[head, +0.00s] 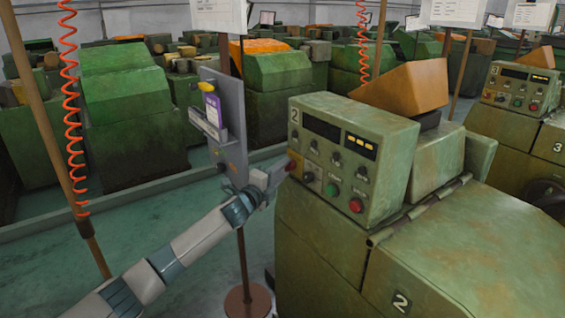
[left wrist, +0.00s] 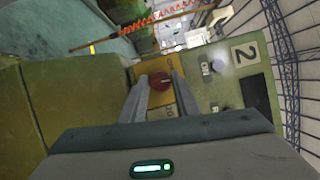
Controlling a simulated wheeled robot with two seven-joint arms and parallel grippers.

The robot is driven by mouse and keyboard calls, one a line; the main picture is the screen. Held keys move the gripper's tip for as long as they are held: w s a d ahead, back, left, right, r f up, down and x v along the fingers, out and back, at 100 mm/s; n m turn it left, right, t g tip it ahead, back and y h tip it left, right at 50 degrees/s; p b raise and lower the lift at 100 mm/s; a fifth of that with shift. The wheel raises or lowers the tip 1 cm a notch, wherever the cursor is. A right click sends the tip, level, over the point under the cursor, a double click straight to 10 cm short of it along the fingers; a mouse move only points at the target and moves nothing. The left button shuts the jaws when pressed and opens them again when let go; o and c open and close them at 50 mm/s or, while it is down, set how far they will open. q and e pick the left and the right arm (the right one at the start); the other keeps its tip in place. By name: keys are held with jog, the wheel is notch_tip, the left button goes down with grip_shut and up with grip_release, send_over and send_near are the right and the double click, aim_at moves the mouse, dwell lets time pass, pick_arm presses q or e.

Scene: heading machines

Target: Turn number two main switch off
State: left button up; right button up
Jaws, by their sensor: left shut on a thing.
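The number two machine's control box (head: 385,150) carries a "2" label, a dark display, several black knobs, a green button and a red button. Its main switch is a red knob (left wrist: 160,80) on a yellow plate (left wrist: 155,66); in the head view the red knob (head: 291,165) shows at the box's left edge, partly hidden by my gripper. My left gripper (head: 284,170) reaches it from the left, and its fingers (left wrist: 160,88) are shut on the knob, one on each side. The knob's exact setting is hard to read. My right gripper is not in view.
A grey panel on a post (head: 222,120) stands close behind my left arm. The number three machine (head: 515,90) is at the right. Green machines (head: 130,100) fill the back, and an orange coiled cable (head: 72,120) hangs at the left. Open floor lies at lower left.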

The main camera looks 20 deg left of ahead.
pick_arm(q)
jog(key=n+g+p, duration=0.1)
jog(key=n+p, duration=0.2)
jog(key=p, duration=0.1)
jog(key=n+g+p, duration=0.1)
jog(key=n+p, duration=0.2)
jog(key=p, duration=0.2)
jog(key=n+g+p, duration=0.2)
jog(key=p, duration=0.2)
jog(key=shift+a+r+n+p, duration=0.1)
jog(key=shift+r+n+p, duration=0.15)
jog(key=shift+n+p, duration=0.15)
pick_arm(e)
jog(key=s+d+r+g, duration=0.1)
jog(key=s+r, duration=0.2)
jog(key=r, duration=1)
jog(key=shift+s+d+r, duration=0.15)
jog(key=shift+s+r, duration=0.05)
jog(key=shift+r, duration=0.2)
pick_arm(q)
jog(key=o, duration=1)
jog(key=shift+o, duration=0.2)
jog(key=b+v, duration=0.5)
jog(key=v, duration=1.2)
jog(key=shift+a+b, duration=0.25)
jog(key=shift+b, duration=0.15)
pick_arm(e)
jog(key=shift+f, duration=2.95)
